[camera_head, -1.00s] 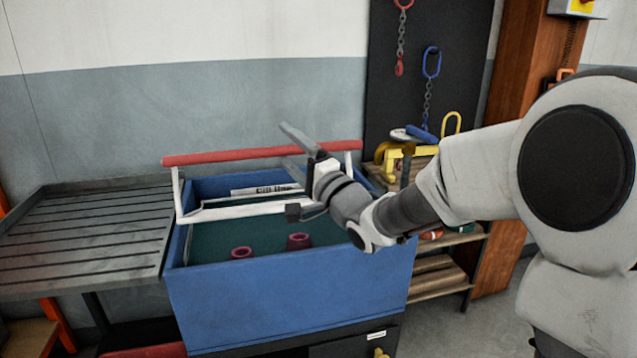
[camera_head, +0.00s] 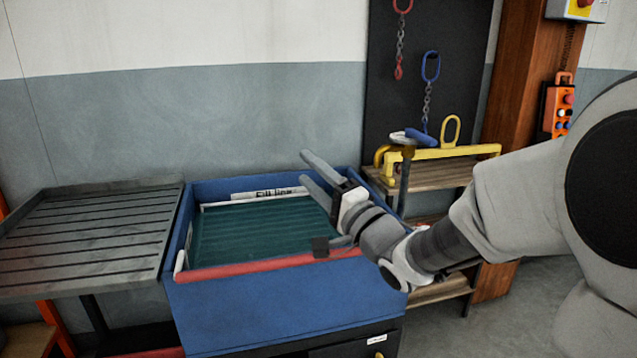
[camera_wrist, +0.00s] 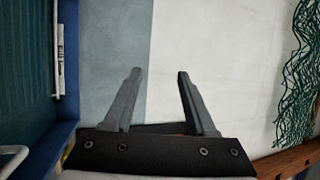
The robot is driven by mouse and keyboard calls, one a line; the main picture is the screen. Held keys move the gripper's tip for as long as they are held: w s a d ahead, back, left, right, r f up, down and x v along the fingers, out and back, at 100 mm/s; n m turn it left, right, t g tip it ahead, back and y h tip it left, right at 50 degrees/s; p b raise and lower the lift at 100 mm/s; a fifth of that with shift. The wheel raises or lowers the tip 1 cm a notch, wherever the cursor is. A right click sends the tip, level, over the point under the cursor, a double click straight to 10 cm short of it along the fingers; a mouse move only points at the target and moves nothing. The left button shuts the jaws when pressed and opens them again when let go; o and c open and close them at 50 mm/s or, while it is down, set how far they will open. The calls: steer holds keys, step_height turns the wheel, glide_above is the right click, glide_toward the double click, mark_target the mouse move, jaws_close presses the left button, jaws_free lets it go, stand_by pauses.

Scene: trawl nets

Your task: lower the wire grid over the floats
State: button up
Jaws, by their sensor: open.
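The wire grid (camera_head: 262,232) lies flat across the top of the blue tank (camera_head: 280,300), inside its walls. Its red bar (camera_head: 240,269) runs along the tank's front edge. Fine lines show over the dark teal inside, and no floats can be seen beneath. My gripper (camera_head: 303,166) is open and empty, above the tank's back right corner, apart from the red bar. In the wrist view, my gripper's (camera_wrist: 159,74) fingers are spread with nothing between them, and part of the tank (camera_wrist: 66,60) shows at left.
A grey slatted tray table (camera_head: 90,240) stands against the tank's left side. A wooden shelf (camera_head: 430,175) with a yellow lifting beam (camera_head: 455,152) is at right. Chains hang on a dark board behind. Green netting (camera_wrist: 299,85) hangs on the wall in the wrist view.

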steer(key=shift+v, duration=1.1)
steer(key=shift+w+f, duration=0.1)
steer(key=shift+f, duration=0.05)
steer(key=s+d+f+n+g+h, duration=0.2)
steer(key=s+d+f+h, duration=0.1)
steer(key=d+h, duration=0.4)
steer(key=s+d+f+n+g+h, duration=0.1)
steer(key=s+d+f+g+h, duration=0.1)
steer(key=s+d+h, duration=0.3)
steer(key=s+d+f+n+g+h, duration=0.1)
steer(key=s+f+n+g, duration=0.25)
steer(key=s, duration=0.55)
steer(key=s+f+n+g, duration=0.2)
steer(key=s+n+g, duration=0.15)
steer(key=s, duration=0.65)
step_height(320, 180, up, 21)
steer(key=m+p, duration=0.1)
steer(key=p, duration=2.1)
steer(key=shift+w+d+r, duration=0.2)
steer(key=shift+w+d, duration=0.1)
steer(key=shift+w, duration=0.1)
